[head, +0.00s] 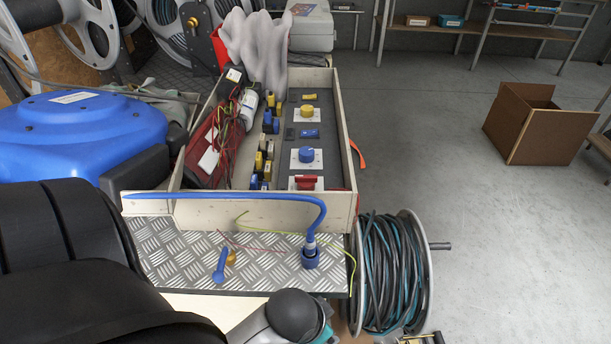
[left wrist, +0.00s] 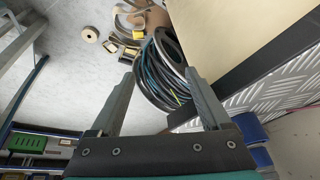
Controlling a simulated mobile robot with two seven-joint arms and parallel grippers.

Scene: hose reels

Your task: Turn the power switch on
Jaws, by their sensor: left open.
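A wooden tray (head: 342,130) on the bench holds a row of rotary switches on white plates: a yellow knob (head: 307,111), a blue knob (head: 306,154) and a red switch (head: 306,182) nearest the front wall. I cannot read which is marked as power, nor tell their on or off positions. The red switch is partly hidden by the tray's front wall. My left gripper (left wrist: 160,78) is open and empty in the left wrist view, over the floor and a cable reel beside the bench, away from the switches. My right gripper is not in view.
A blue hose (head: 230,197) runs across the tray's front wall to a fitting on the checkered metal bench top (head: 185,248). A cable reel (head: 393,270) stands right of the bench. A blue hose reel (head: 80,125) is at left. An open cardboard box (head: 545,130) sits on clear floor.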

